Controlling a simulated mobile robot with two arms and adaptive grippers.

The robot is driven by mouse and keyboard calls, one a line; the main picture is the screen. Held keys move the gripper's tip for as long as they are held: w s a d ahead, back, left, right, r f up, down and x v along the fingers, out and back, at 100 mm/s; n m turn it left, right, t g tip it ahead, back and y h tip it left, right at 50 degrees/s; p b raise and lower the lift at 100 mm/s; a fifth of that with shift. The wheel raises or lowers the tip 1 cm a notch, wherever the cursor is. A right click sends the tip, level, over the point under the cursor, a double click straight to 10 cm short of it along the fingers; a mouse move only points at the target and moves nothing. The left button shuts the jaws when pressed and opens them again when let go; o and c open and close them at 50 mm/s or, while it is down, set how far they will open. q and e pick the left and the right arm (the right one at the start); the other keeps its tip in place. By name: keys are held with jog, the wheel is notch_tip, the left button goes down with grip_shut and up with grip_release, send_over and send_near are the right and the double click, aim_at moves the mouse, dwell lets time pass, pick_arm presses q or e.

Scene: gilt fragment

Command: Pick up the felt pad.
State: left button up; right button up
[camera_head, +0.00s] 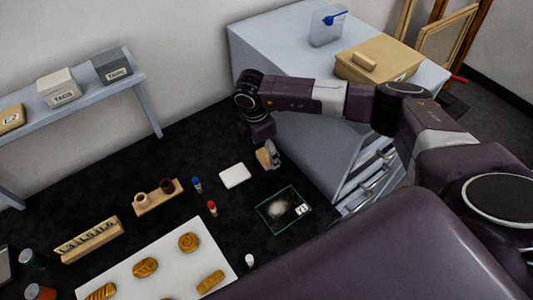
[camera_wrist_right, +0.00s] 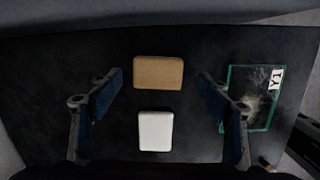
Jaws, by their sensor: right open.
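A white rounded pad (camera_head: 235,175) lies flat on the black worktop, and it also shows in the right wrist view (camera_wrist_right: 156,131). A tan rounded block (camera_wrist_right: 158,72) lies beside it; in the head view the block (camera_head: 263,158) is partly hidden by my gripper. I cannot tell for sure which of the two is the felt pad. My right gripper (camera_head: 268,147) points down above the tan block. In the right wrist view its fingers (camera_wrist_right: 160,90) are wide apart, with nothing held between them. My left gripper is not in view.
A green-edged glass tray (camera_head: 284,209) with pale powder lies right of the pads. Small red (camera_head: 212,208) and blue (camera_head: 196,184) bottles and a wooden holder (camera_head: 158,197) stand to the left. A white board (camera_head: 170,255) carries gilded pieces. A grey cabinet (camera_head: 290,80) stands behind.

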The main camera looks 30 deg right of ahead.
aim_at(266, 155)
jog(key=shift+w+d+f, duration=0.1)
jog(key=shift+w+f, duration=0.05)
jog(key=shift+f, duration=0.45)
jog(key=shift+d+f, duration=0.1)
jog(key=shift+f, duration=0.25)
jog(key=shift+c, duration=2.9)
jog(key=c, duration=0.5)
jog(key=shift+c, duration=0.8)
jog(key=shift+w+r, duration=0.1)
jog(key=shift+r, duration=0.5)
pick_arm(q)
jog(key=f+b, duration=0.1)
jog(key=b, duration=0.1)
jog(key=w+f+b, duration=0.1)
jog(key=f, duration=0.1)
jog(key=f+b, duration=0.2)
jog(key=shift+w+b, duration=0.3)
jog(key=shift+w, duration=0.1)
pick_arm(e)
notch_tip(266, 155, up, 19)
